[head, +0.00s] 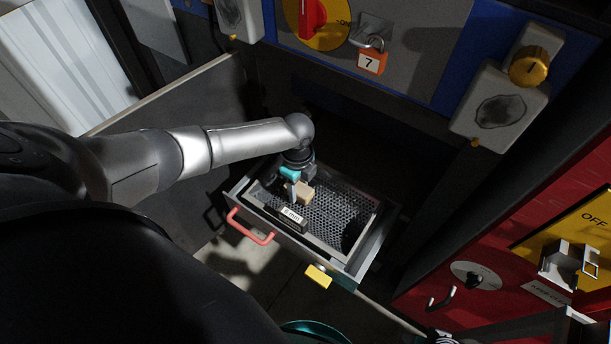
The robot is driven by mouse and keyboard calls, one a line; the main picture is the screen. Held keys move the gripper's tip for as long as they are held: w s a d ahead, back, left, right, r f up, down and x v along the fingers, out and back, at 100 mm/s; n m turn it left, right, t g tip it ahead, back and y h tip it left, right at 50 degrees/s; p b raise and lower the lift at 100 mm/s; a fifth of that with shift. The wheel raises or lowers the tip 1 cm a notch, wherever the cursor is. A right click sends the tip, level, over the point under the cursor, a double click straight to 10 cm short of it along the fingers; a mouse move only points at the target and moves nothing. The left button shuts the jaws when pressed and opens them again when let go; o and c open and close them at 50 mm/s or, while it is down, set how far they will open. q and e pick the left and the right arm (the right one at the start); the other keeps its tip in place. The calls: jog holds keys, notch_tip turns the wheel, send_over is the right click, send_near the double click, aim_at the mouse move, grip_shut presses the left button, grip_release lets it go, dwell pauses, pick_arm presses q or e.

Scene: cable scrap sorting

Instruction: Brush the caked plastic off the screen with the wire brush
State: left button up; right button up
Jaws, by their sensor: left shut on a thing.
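The screen (325,212) is a perforated grey plate lying in a pulled-out metal drawer frame with a red handle (250,228). My left gripper (298,188) is over the left part of the screen, shut on a small tan block, which looks like the handle of the wire brush (303,193). The bristles are hidden, and I cannot tell whether they touch the screen. A dark patch (352,232) at the screen's right side may be caked plastic. My right gripper is not in view.
An orange padlock tagged 7 (371,62) hangs on a switch panel behind. A red cabinet (470,250) with a yellow OFF plate stands at right. A yellow tab (319,276) is on the drawer front. An open door panel (180,130) stands at left.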

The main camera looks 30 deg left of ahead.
pick_arm(q)
jog(key=shift+r, duration=0.15)
notch_tip(320, 180, up, 9)
jog(key=p, duration=0.9)
jog(key=shift+f, duration=0.2)
jog(key=shift+f+b, duration=2.85)
jog(key=shift+f, duration=0.65)
jog(key=shift+f+b, duration=0.85)
jog(key=shift+f, duration=0.2)
jog(key=shift+d+r, duration=0.1)
